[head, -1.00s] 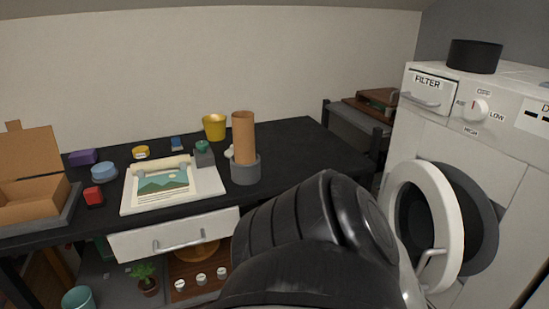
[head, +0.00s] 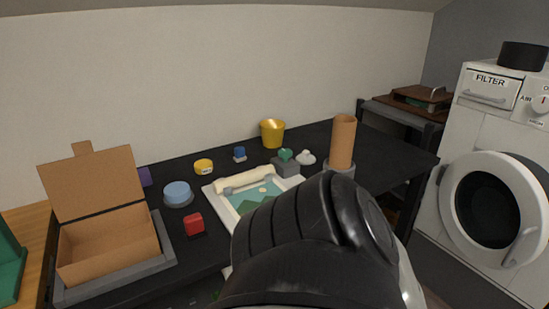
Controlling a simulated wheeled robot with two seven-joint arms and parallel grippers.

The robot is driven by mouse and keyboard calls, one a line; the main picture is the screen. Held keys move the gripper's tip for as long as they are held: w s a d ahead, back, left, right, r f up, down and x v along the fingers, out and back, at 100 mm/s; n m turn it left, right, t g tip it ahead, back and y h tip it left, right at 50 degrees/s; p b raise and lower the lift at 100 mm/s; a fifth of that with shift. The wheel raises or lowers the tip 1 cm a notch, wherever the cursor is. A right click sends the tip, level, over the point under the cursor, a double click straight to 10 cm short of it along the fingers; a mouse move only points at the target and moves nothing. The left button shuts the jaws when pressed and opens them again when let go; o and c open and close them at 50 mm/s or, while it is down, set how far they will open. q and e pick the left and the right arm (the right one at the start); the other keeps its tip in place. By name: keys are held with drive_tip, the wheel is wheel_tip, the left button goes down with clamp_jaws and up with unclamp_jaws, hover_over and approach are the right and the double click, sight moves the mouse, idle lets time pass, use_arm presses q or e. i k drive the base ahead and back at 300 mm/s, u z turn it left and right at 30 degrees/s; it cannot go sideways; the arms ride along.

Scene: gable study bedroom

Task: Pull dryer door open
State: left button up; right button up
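The white dryer (head: 455,140) stands at the right, cut off by the picture edge. Its round door (head: 453,218) has a white ring around dark glass. The door lies close to the dryer front, with a grey part showing at its left edge; I cannot tell whether it is fully shut. The door's handle (head: 515,256) sticks out at the lower right of the ring. A dark link of my own arm fills the bottom middle, left of the dryer. Neither gripper shows, and nothing of mine is seen touching the door or handle.
A black desk (head: 400,160) runs along the wall, holding an open cardboard box (head: 110,240), a brown cylinder (head: 342,141), a yellow cup (head: 272,133) and small items. A dark shelf unit (head: 405,115) stands between desk and dryer. Floor shows before the dryer.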

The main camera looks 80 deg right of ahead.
sight(493, 208)
drive_tip(key=z, duration=3.55)
drive_tip(key=i, duration=1)
